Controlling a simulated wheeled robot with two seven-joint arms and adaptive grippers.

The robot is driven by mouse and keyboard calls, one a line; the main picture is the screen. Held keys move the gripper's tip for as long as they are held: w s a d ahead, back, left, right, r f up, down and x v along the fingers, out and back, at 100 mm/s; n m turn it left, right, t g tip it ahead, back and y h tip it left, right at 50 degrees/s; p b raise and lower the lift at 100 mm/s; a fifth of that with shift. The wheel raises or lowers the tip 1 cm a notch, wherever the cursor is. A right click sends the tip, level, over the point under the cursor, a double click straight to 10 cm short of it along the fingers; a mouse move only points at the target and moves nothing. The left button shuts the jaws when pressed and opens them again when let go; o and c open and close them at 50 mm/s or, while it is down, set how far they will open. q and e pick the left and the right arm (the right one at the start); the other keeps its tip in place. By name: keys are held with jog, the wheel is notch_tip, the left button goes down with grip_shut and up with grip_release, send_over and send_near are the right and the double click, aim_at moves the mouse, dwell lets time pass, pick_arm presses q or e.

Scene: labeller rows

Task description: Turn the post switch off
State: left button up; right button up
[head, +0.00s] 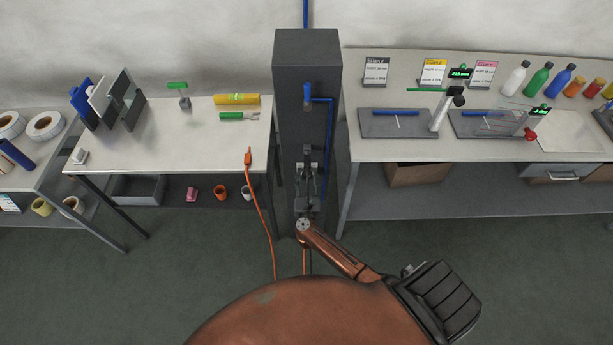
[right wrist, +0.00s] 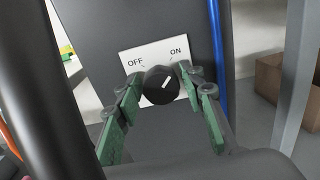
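The post (head: 307,60) is a tall dark grey box between the two benches. In the right wrist view its switch is a round black knob (right wrist: 160,84) on a white plate (right wrist: 143,57) marked OFF at left and ON at right. The knob's white mark slants up and right, toward ON. My right gripper (head: 308,155) is in front of the post. In the right wrist view its green-padded fingers (right wrist: 162,92) stand open, one on each side of the knob. I cannot tell whether they touch it. My left gripper is not in view.
A blue pipe (head: 330,140) runs down the post's right side. An orange cable (head: 262,205) hangs off the left bench (head: 150,150). The right bench (head: 400,152) holds scales, bottles and cards. Open floor lies in front.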

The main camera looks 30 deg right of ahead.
jog(key=c, duration=0.8)
jog(key=shift+n, duration=0.3)
jog(key=n+p, duration=0.1)
jog(key=n, duration=0.1)
jog(key=shift+a+n, duration=0.1)
jog(key=shift+n, duration=0.2)
jog(key=n+p, duration=0.2)
jog(key=n, duration=0.2)
jog(key=shift+n, duration=0.3)
jog(key=n+p, duration=0.1)
jog(key=n, duration=0.4)
jog(key=shift+w+a+p, duration=0.1)
jog(key=shift+a+p, duration=0.05)
jog(key=shift+p, duration=0.15)
jog(key=n+p, duration=0.1)
jog(key=n, duration=0.4)
jog(key=shift+f, duration=0.1)
jog(key=shift+n, duration=0.3)
